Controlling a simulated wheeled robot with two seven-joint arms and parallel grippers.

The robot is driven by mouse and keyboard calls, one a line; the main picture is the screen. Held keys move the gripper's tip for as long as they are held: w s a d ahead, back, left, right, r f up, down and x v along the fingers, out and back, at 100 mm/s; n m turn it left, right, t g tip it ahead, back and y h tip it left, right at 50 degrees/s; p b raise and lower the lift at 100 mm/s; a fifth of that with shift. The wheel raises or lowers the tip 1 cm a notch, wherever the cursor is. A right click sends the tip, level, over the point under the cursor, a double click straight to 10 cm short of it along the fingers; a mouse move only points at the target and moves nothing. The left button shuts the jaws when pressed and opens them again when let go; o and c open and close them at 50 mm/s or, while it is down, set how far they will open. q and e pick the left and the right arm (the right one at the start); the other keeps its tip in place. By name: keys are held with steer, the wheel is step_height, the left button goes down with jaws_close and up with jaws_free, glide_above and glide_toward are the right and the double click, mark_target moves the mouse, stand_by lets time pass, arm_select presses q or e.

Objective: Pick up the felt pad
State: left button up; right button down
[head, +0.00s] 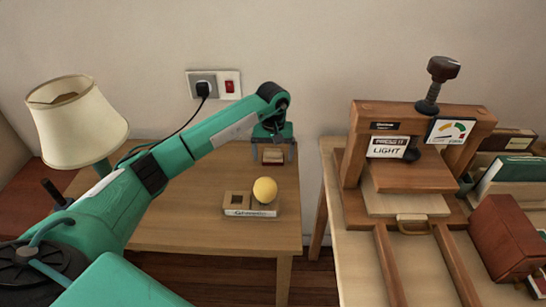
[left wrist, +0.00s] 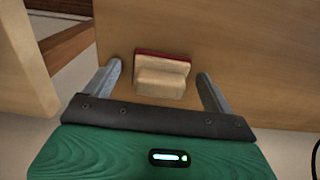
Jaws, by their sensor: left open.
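The felt pad (head: 273,157) appears to be a small pale wooden block with a dark red layer along one edge. It lies near the back right of the small wooden table. It also shows in the left wrist view (left wrist: 162,76), with a stepped wooden top and the red edge on its far side. My left gripper (head: 273,151) is above the pad, open, with a finger to each side. In the left wrist view, gaps show between the pad and both fingers (left wrist: 160,70). How high the fingertips are above the tabletop is hard to tell. My right gripper is not in view.
A labelled wooden holder (head: 236,211) with a yellow ball (head: 265,190) stands in front of the pad. A cream lamp (head: 75,120) is at left. A wooden press (head: 355,150) and books (head: 506,238) occupy the right table. The small table's front left is clear.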

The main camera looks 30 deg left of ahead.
mark_target(273, 150)
arm_select(q)
steer(key=shift+c, duration=0.5)
steer(key=c, duration=1.1)
steer(key=shift+o, duration=0.2)
